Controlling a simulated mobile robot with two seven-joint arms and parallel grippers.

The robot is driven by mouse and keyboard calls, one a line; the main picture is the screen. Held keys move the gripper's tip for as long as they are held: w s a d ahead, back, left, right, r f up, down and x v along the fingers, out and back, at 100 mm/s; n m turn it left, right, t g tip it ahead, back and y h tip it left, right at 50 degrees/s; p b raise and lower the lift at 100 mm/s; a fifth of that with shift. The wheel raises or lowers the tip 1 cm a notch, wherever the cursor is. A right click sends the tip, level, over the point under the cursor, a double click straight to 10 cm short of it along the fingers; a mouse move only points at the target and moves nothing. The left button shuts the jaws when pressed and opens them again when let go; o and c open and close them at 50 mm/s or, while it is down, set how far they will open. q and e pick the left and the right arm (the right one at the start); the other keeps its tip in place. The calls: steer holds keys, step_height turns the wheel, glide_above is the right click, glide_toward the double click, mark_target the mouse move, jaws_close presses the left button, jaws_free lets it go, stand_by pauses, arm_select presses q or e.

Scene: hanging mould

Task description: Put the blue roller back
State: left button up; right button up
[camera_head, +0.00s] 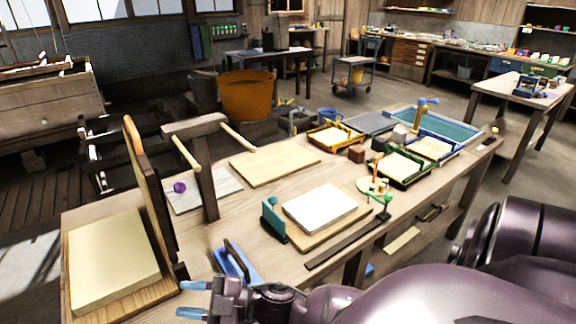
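My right gripper (186,299) reaches in from the lower right at the table's near edge. Its two light-blue fingertips are apart, with nothing seen between them. My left gripper is out of view. A blue tool with a dark arched handle (235,260) lies on the table just beyond the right gripper, apart from its fingers; its underside is hidden, so I cannot tell whether it is the blue roller. A wooden stand with two pegs (207,180) rises from the table, with no roller seen on its pegs.
A hinged wooden frame (150,195) stands upright beside a cream sheet (112,260) at left. A white pad on a board (320,207), a teal upright piece (272,218) and several trays (400,168) occupy the workbench (250,205). An orange tub (247,95) stands behind it.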

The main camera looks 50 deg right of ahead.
steer(key=s+d+f+m+g+h, duration=0.1)
steer(key=s+d+f+m+h, duration=0.4)
steer(key=s+f+m+h, duration=0.2)
steer(key=s+d+f+m+g+h, duration=0.2)
steer(key=s+d+f+m+h, duration=0.4)
steer(key=f, duration=0.5)
steer(key=s+m, duration=0.1)
steer(key=m, duration=0.1)
steer(key=shift+s+d+f+m+h, duration=0.2)
steer(key=shift+f+m+h, duration=0.1)
steer(key=shift+m+h, duration=0.1)
steer(key=shift+d, duration=0.1)
